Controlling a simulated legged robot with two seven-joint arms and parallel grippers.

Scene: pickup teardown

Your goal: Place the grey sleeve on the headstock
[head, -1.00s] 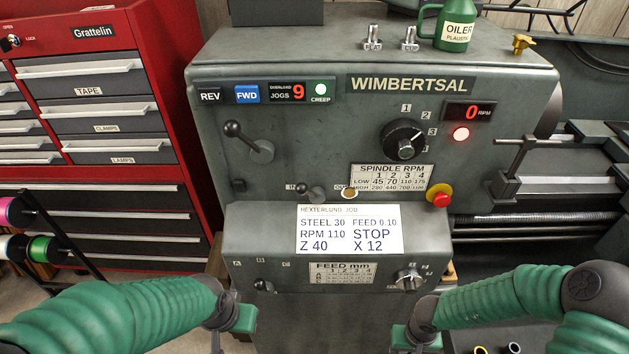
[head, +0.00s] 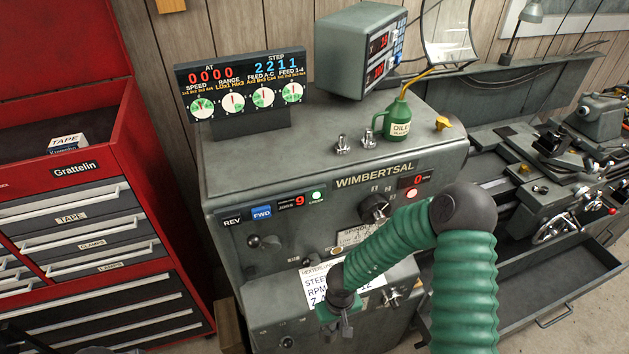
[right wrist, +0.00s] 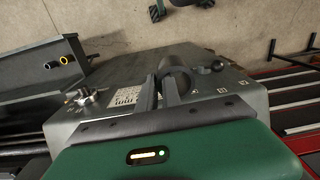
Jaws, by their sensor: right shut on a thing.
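The grey sleeve (right wrist: 175,72) is a short round tube between the fingers of my right gripper (right wrist: 162,92) in the right wrist view. The gripper is shut on it. In the head view my right gripper (head: 343,318) is in front of the lathe's lower front panel, below the headstock top; the sleeve is too small to make out clearly there. The headstock (head: 265,158) is the big grey housing marked WIMBERTSAL, with bare top surface at its left front. My left gripper is not in view.
On the headstock stand a readout panel (head: 245,92), a grey display box (head: 345,50), two metal fittings (head: 342,145), a green oiler (head: 398,120) and a yellow fitting (head: 443,123). A red tool cabinet (head: 120,180) stands left. An open drawer (head: 560,290) is at the right.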

